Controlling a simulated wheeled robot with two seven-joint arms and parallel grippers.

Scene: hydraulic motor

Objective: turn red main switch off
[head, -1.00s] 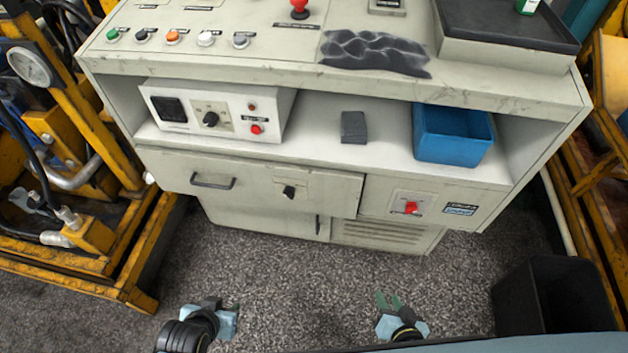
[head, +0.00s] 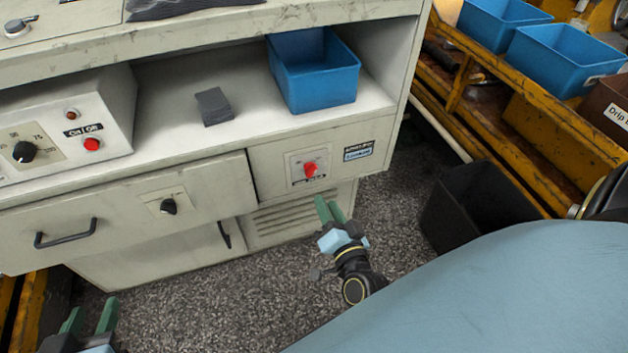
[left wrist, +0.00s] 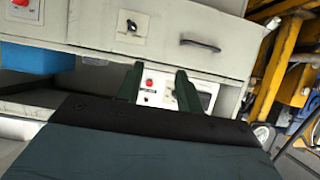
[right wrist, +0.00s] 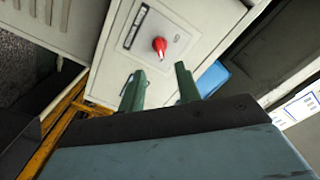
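The red main switch (head: 310,169) is a rotary knob on a light plate on the right part of the cabinet front. It also shows in the right wrist view (right wrist: 159,45), beyond my fingers and a little above the gap between them. My right gripper (head: 329,207) is open and empty, just below and to the right of the switch in the head view, apart from it. My left gripper (head: 90,316) is open and empty at the lower left, away from the switch. In the left wrist view the red switch (left wrist: 22,3) is cut by the top edge.
A drawer with a handle (head: 66,233) and a black knob (head: 168,206) lies left of the switch. A blue bin (head: 313,72) and a dark block (head: 213,106) sit on the shelf above. A black bin (head: 470,205) stands on the floor at right.

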